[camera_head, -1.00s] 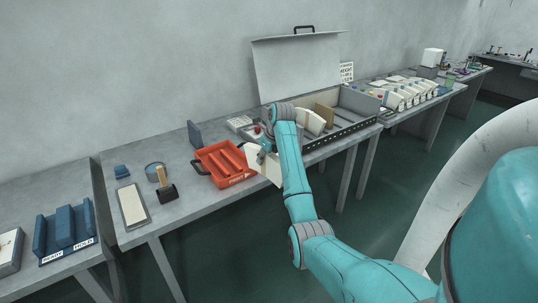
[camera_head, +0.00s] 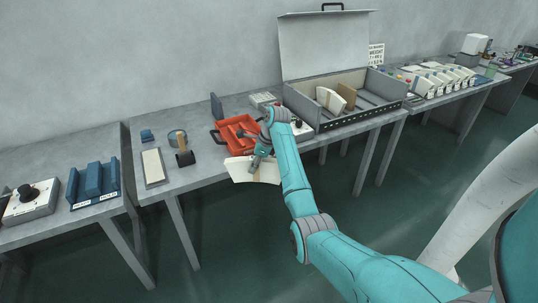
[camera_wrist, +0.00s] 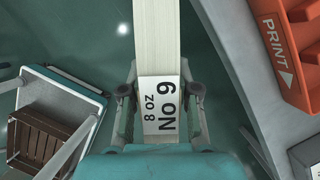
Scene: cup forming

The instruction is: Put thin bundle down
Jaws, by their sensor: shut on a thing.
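The thin bundle is a stack of cream paper (camera_head: 241,169) held in my gripper (camera_head: 259,163), in front of the table's near edge. In the wrist view the bundle (camera_wrist: 158,40) runs up from between the fingers of my gripper (camera_wrist: 160,100), with a label (camera_wrist: 163,105) reading "8 oz No 9". The fingers are shut on both its sides. Green floor lies beneath it in the wrist view. My wrist and arm partly hide the bundle in the head view.
A red tray (camera_head: 226,133) sits behind the bundle; its "PRINT" wall shows in the wrist view (camera_wrist: 293,45). A blue holder (camera_head: 94,183) stands on the left table. An open grey case (camera_head: 325,122) with cream stacks is at right. A wooden crate (camera_wrist: 38,135) shows in the wrist view.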

